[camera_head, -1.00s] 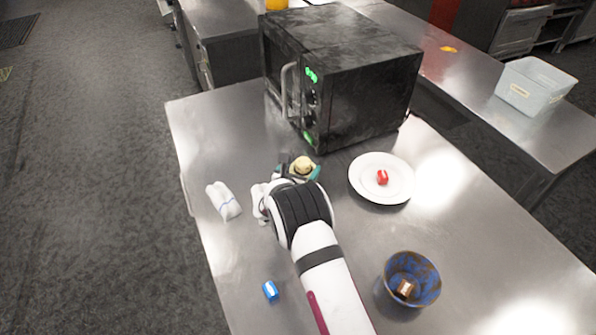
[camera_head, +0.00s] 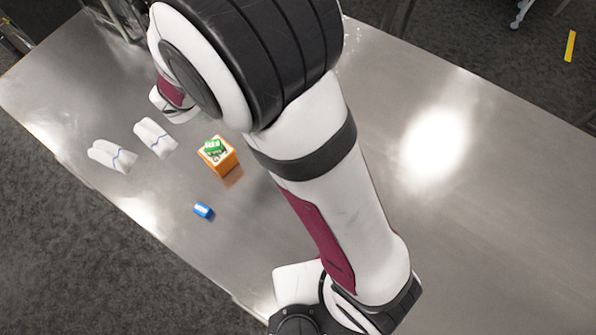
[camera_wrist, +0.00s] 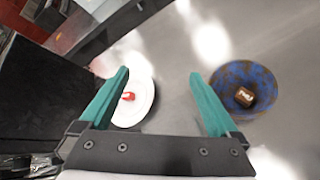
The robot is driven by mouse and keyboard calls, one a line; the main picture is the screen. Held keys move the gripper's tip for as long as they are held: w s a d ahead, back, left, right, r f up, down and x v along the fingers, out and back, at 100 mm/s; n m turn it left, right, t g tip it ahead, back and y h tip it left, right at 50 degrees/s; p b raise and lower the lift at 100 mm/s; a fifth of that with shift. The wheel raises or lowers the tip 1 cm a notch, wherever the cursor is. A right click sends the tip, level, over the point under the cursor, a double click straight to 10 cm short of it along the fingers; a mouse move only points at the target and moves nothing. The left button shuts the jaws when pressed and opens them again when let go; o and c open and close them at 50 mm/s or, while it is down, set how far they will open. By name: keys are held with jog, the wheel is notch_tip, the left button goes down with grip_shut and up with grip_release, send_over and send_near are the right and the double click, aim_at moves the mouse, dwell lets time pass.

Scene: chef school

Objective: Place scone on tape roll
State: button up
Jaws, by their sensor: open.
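I cannot make out the scone or the tape roll in either view now. My gripper (camera_wrist: 158,75) shows in the wrist view with its two teal fingers wide apart. Nothing is held between them. Beyond the fingers, the white plate (camera_wrist: 143,108) with a small red item (camera_wrist: 128,96) lies partly behind the left finger. The blue speckled bowl (camera_wrist: 257,78) with a brown item (camera_wrist: 245,97) is to the right of the right finger. In the head view my arm covers the middle of the table, and my gripper does not show.
A black oven (camera_wrist: 40,95) stands at the left of the wrist view. In the head view, white rolled cloths (camera_head: 112,157), an orange box (camera_head: 225,163) with a green item (camera_head: 212,145) on top, and a blue item (camera_head: 203,211) lie left of my arm. The steel table (camera_head: 480,210) is clear at right.

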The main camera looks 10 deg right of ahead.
jog(key=s+d+r+m+g+y, duration=0.15)
jog(key=s+d+m+g, duration=0.3)
jog(key=s+m, duration=0.45)
jog(key=s+d+r+m+g+y, duration=0.15)
jog(key=s+d+m+g, duration=0.35)
jog(key=s, duration=0.5)
jog(key=s+a+m+t+y, duration=0.1)
jog(key=s+a+m+y, duration=0.6)
jog(key=m, duration=0.4)
jog(key=s+a, duration=0.1)
jog(key=s, duration=0.1)
jog(key=shift+s, duration=0.35)
jog(key=shift+f, duration=0.1)
